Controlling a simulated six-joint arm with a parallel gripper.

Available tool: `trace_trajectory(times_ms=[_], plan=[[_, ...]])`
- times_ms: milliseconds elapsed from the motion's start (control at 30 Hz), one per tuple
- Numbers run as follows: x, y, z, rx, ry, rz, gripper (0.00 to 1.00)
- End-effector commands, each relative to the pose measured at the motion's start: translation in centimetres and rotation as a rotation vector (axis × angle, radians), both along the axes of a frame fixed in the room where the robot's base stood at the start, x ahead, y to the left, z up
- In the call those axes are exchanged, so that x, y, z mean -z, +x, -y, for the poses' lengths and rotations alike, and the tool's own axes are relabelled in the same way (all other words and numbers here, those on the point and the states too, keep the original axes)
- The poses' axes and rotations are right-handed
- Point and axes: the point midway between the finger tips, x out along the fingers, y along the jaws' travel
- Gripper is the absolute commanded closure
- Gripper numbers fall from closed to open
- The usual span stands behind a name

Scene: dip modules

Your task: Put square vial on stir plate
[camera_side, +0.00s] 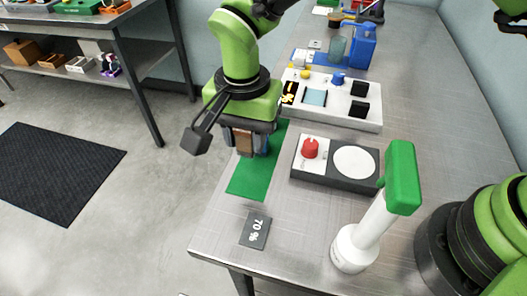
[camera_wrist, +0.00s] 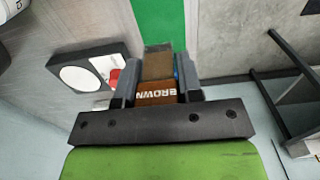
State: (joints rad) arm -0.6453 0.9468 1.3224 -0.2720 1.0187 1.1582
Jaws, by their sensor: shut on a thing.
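The square vial (camera_side: 243,141) has a brown part and hangs between the fingers of my gripper (camera_side: 250,145), above the green mat. In the wrist view the vial (camera_wrist: 157,92) shows a brown face lettered "BROWN" and a duller, see-through-looking part beyond it. My gripper (camera_wrist: 157,88) is shut on it there, one finger on each side. The stir plate (camera_side: 308,178) is a dark box with a red knob and a round white plate, right of my gripper in the side view. It also shows at the left of the wrist view (camera_wrist: 105,55). Its white plate is bare.
The green mat (camera_side: 250,185) lies under my gripper near the table edge. A "70 %" plate (camera_side: 255,230) lies in front of it. A white device with a green top (camera_side: 403,178) stands right of the stir plate. A white module panel (camera_side: 340,112) and blue items (camera_side: 361,46) are behind.

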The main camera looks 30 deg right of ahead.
Motion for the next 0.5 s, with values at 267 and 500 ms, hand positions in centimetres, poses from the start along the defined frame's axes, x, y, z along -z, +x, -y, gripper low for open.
trace_trajectory(times_ms=[267, 500], plan=[[-1.3, 0.1, 1.1, 0.019, -0.002, -0.001, 0.9], [-2.7, -0.8, 8.1, 0.151, -0.003, -0.002, 0.9]])
